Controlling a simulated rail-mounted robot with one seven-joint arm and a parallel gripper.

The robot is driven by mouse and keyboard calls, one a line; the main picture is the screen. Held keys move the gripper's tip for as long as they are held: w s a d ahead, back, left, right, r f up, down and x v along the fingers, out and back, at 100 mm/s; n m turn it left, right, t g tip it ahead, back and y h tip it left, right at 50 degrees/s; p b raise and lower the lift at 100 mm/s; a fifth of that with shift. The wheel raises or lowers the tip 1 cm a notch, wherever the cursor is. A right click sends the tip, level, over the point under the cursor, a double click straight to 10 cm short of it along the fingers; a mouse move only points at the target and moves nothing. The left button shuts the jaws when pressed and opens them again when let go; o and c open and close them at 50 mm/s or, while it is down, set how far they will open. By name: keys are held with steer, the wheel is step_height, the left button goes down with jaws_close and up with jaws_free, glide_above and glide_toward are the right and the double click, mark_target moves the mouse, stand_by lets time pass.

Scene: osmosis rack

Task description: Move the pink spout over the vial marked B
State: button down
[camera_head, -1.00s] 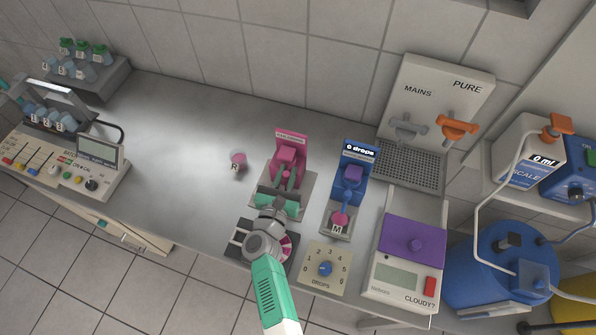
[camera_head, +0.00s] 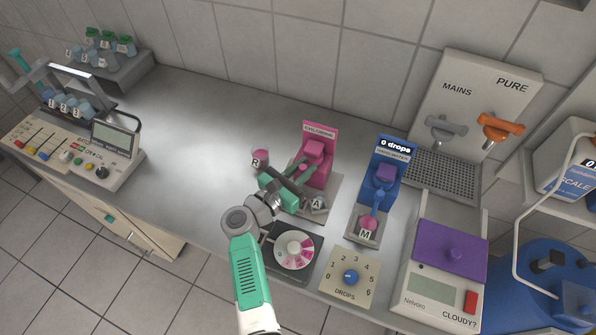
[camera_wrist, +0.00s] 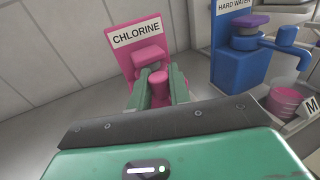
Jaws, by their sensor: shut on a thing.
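The pink chlorine dispenser (camera_head: 319,140) stands mid-bench, with its pink spout (camera_wrist: 159,78) pointing forward-left from it. My gripper (camera_wrist: 160,88) is shut on the spout, one green finger on each side. In the head view my gripper (camera_head: 290,182) covers most of the spout. A vial marked A (camera_head: 318,205) sits at the front right of the dispenser's base, clear of the spout. I see no label B; the base left of A is partly hidden by my gripper.
A pink vial marked R (camera_head: 260,158) stands close left of my gripper. The blue hard-water dispenser (camera_head: 389,160) with a vial marked M (camera_head: 368,225) is to the right. A round pink-and-white dial (camera_head: 294,250) lies in front.

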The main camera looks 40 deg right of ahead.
steer(key=c, duration=1.3)
jaws_free()
steer(key=shift+c, duration=0.2)
steer(key=s+a, duration=0.1)
steer(key=a, duration=0.6)
steer(key=shift+a+p, duration=0.3)
steer(key=shift+a, duration=0.1)
